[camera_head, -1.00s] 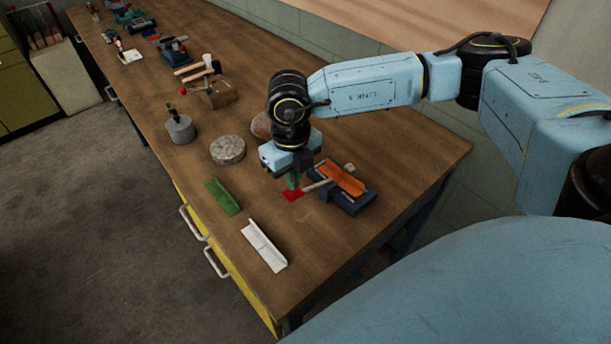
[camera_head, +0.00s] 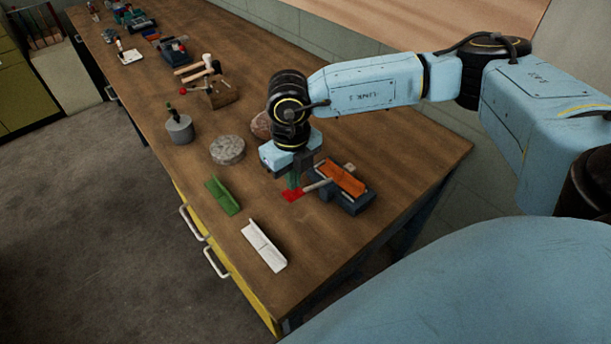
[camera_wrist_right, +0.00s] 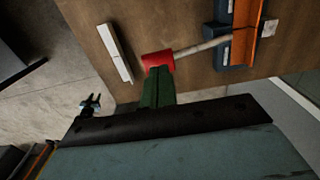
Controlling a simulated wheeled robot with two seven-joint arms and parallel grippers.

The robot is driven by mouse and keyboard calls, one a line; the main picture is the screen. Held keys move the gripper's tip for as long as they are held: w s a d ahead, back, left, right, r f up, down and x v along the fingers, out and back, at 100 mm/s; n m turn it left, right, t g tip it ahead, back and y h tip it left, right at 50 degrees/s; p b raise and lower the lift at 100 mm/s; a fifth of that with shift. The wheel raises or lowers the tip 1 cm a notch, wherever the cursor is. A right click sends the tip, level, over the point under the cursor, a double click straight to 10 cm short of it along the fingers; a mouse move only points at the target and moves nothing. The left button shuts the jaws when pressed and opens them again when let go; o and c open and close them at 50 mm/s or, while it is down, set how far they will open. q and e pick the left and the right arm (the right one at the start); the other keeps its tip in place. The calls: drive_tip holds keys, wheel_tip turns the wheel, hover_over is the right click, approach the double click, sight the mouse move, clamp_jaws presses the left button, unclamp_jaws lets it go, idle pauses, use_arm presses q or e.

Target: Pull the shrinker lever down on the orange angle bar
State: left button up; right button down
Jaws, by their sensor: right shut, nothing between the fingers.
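The orange angle bar (camera_head: 342,181) lies on a dark shrinker (camera_head: 352,200) near the right end of the bench. The shrinker lever (camera_head: 318,185) is a pale rod with a red end (camera_head: 292,195), reaching left from the shrinker. In the wrist view the lever (camera_wrist_right: 202,47) runs from the red grip (camera_wrist_right: 157,59) to the shrinker beside the orange bar (camera_wrist_right: 246,30). My right gripper (camera_head: 293,182) points down with its green fingers shut and empty, right at the red grip; touching cannot be told. The fingers (camera_wrist_right: 158,88) partly cover the grip. My left gripper is out of view.
A green angle piece (camera_head: 222,197) and a white angle piece (camera_head: 264,246) lie left of the shrinker on the wooden bench (camera_head: 320,240). A round grey block (camera_head: 227,150) and a brownish one (camera_head: 261,125) stand behind. Mallets and tools line the far bench.

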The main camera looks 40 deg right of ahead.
sight(295, 197)
drive_tip(key=shift+f+b, duration=2.8)
drive_tip(key=shift+f, duration=0.7)
drive_tip(key=shift+r, duration=0.1)
drive_tip(key=shift+d, duration=0.1)
drive_tip(key=shift+r+p, duration=1.6)
drive_tip(key=shift+r, duration=0.65)
drive_tip(key=shift+r+p, duration=2.05)
drive_tip(key=shift+r, duration=1.25)
